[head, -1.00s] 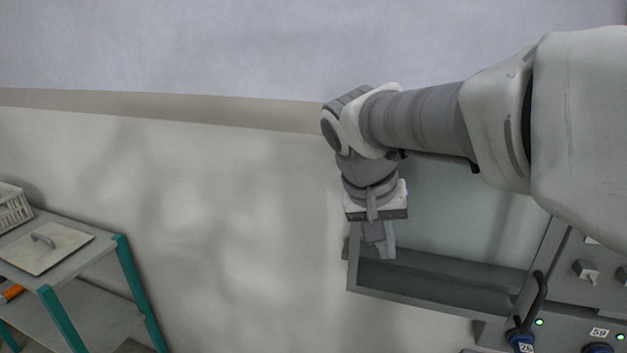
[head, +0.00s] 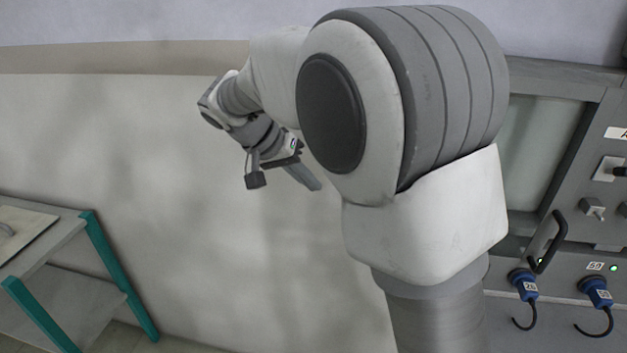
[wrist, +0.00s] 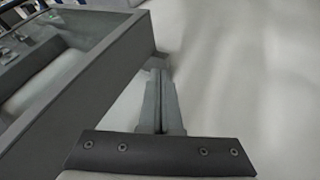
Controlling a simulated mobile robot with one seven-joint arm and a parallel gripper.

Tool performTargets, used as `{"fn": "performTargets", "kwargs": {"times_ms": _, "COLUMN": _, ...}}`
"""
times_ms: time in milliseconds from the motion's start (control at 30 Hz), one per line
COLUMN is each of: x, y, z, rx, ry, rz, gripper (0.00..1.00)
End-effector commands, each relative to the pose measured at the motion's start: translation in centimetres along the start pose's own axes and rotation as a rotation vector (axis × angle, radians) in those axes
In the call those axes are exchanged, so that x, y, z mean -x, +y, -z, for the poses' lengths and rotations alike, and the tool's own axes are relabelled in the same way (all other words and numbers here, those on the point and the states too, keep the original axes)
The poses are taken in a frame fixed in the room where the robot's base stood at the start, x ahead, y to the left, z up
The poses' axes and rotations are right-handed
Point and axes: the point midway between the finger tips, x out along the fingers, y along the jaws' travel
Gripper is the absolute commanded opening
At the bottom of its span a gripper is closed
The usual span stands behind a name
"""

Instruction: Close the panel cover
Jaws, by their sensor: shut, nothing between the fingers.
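The panel cover (head: 540,150) is a grey-framed, shallow box-like door with a pale inner face. It stands open at the left of the grey control panel (head: 612,130). My arm hides most of it in the head view. In the wrist view its thick grey rim (wrist: 88,92) runs diagonally across the left side. My gripper (head: 312,184) is shut and empty, left of the cover in the head view. In the wrist view the closed fingers (wrist: 160,85) are just right of the rim's outer side; I cannot tell whether they touch it.
A black handle (head: 553,242) and blue plugs (head: 523,285) with dark cables are at the panel's lower left. A shelf with teal legs (head: 118,270) stands at the far left, a flat plate (head: 22,232) on top. The pale wall behind my gripper is clear.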

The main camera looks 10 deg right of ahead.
Motion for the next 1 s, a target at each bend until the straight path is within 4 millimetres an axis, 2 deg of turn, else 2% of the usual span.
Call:
{"fn": "performTargets", "kwargs": {"times_ms": 200, "x": -4.9, "y": 0.1, "z": 0.0, "rx": 0.000, "ry": -0.004, "rz": -0.003, "gripper": 0.00}}
{"fn": "performTargets", "kwargs": {"times_ms": 367, "x": -8.1, "y": 0.1, "z": -0.1, "rx": 0.000, "ry": -0.005, "rz": -0.002, "gripper": 0.00}}
{"fn": "performTargets", "kwargs": {"times_ms": 433, "x": -8.3, "y": 1.5, "z": 0.1, "rx": -0.002, "ry": -0.002, "rz": 0.000, "gripper": 0.00}}
{"fn": "performTargets", "kwargs": {"times_ms": 600, "x": -9.2, "y": 3.1, "z": 0.0, "rx": 0.000, "ry": -0.002, "rz": 0.000, "gripper": 0.00}}
{"fn": "performTargets", "kwargs": {"times_ms": 1000, "x": -9.6, "y": 3.6, "z": 0.0, "rx": 0.000, "ry": -0.001, "rz": 0.001, "gripper": 0.00}}
